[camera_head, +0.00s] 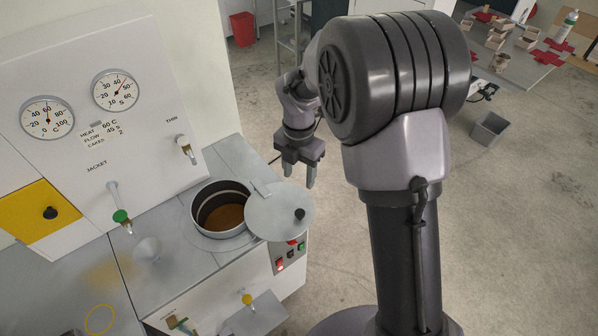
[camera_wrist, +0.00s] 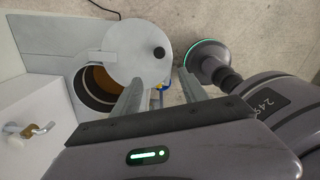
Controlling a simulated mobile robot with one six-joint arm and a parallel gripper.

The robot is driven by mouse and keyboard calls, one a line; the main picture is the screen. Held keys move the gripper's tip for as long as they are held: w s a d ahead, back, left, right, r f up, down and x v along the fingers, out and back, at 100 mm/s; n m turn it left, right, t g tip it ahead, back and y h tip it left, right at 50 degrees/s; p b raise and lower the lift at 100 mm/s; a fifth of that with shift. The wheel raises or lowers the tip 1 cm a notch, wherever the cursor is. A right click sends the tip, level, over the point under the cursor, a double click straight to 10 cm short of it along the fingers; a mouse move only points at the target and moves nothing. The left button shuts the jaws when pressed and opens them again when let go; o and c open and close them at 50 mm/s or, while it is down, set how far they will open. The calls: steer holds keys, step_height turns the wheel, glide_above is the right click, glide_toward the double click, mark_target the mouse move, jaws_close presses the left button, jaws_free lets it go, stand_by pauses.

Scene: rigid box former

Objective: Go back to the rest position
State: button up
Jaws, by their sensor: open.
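My gripper (camera_head: 296,176) hangs in the air behind the lid in the head view, pointing down. It is open, with nothing between its fingers. In the wrist view the two fingers of my gripper (camera_wrist: 160,93) stand apart, above the machine and floor. My arm runs up from the column at the right of the head view and reaches toward the gripper.
A grey machine holds a round pot (camera_head: 221,208) with brown contents, its lid (camera_head: 279,211) swung partly aside. A panel with two gauges (camera_head: 48,117) stands at left. A table (camera_head: 513,60) with boxes and a grey bin (camera_head: 489,129) are at right. Open floor lies between.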

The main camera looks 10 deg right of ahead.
steer(key=s+r+m+t+y+b, duration=0.1)
steer(key=s+r+m+t+b, duration=0.25)
steer(key=s+m+b, duration=0.95)
steer(key=s+f+m+t+b, duration=0.1)
steer(key=s+m+b, duration=0.1)
steer(key=s+m, duration=0.3)
steer(key=s+f+m+t+y+b, duration=0.1)
steer(key=s+m, duration=0.5)
steer(key=m, duration=0.7)
steer(key=shift+a+f+b, duration=0.35)
steer(key=shift+b, duration=0.4)
